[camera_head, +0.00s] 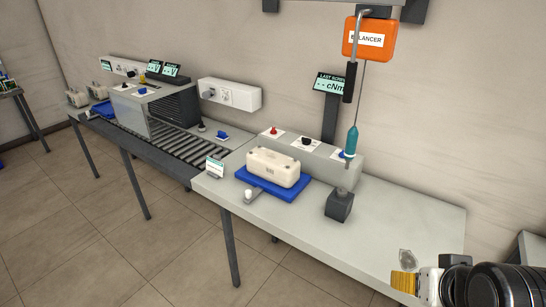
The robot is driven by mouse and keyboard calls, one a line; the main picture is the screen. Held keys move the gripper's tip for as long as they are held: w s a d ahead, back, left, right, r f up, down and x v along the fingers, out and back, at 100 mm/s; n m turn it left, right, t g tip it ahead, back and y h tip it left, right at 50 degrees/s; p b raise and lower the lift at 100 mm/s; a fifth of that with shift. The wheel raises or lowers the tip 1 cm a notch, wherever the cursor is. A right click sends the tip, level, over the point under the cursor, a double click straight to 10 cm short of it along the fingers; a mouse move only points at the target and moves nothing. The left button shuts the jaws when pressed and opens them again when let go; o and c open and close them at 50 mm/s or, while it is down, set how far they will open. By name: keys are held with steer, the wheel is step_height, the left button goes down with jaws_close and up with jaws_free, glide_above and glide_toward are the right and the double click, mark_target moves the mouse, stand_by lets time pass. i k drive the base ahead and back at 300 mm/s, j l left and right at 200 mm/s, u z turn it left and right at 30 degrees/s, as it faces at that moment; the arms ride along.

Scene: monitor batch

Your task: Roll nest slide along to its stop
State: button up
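The nest slide appears to be the blue plate (300,192) on the light bench at the centre of the view. A cream, rounded housing (273,167) sits on it, upright. A small grey bracket with a white knob (249,194) is at the plate's front left edge. The stop cannot be made out. My gripper (404,280) is at the lower right, over the right end of the bench, well apart from the blue plate. A yellow ribbed pad shows on it; its opening is unclear.
A roller conveyor (183,147) runs left from the bench to a grey machine (150,105). Right of the plate, a teal screwdriver (351,141) hangs from an orange balancer (369,40) above a dark block (339,205). The bench's front right (300,240) is clear.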

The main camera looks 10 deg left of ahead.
mark_target(288, 196)
steer(key=i+j+u, duration=0.1)
steer(key=j, duration=0.3)
steer(key=i+j+u, duration=0.1)
steer(key=i+j, duration=0.15)
steer(key=i+j+u, duration=0.1)
steer(key=j, duration=0.4)
steer(key=i+j+u, duration=0.15)
steer(key=i+j, duration=0.1)
steer(key=j, duration=0.05)
